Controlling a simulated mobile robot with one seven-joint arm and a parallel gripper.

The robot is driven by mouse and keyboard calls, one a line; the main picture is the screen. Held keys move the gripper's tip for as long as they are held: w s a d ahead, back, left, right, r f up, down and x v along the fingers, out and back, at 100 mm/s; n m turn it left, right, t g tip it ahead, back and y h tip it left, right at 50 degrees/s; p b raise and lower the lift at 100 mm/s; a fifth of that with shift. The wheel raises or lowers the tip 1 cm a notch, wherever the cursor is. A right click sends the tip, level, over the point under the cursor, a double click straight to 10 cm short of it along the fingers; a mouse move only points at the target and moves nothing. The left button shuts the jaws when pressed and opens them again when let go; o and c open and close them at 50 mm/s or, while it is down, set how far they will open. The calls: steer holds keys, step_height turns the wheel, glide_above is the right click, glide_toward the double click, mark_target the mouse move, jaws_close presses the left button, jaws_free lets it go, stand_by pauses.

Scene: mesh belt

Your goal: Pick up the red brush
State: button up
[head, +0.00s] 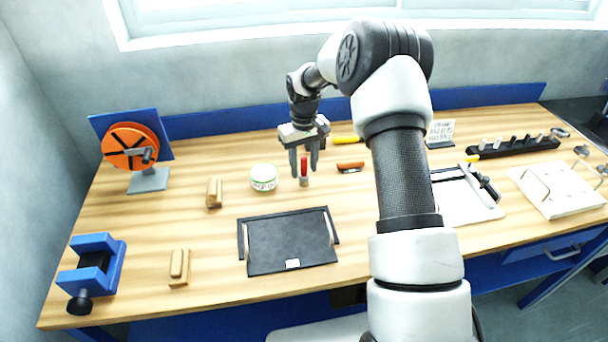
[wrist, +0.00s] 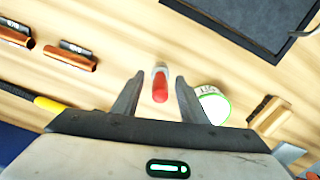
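In the wrist view my gripper (wrist: 159,80) is open, with one finger on each side of the brush and a visible gap to each. Nothing is held. I cannot tell exactly how far down the brush the fingertips reach.
A round white-green tin (head: 263,178) stands left of the brush. A reddish-brown labelled piece (head: 350,167) and a yellow-handled tool (head: 347,140) lie to its right and behind. A black tray (head: 290,246) lies in front.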

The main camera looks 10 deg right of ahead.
jaws_close()
step_height(320, 180, up, 10)
steer(key=shift+r+b, duration=0.1)
steer(key=shift+b, duration=0.25)
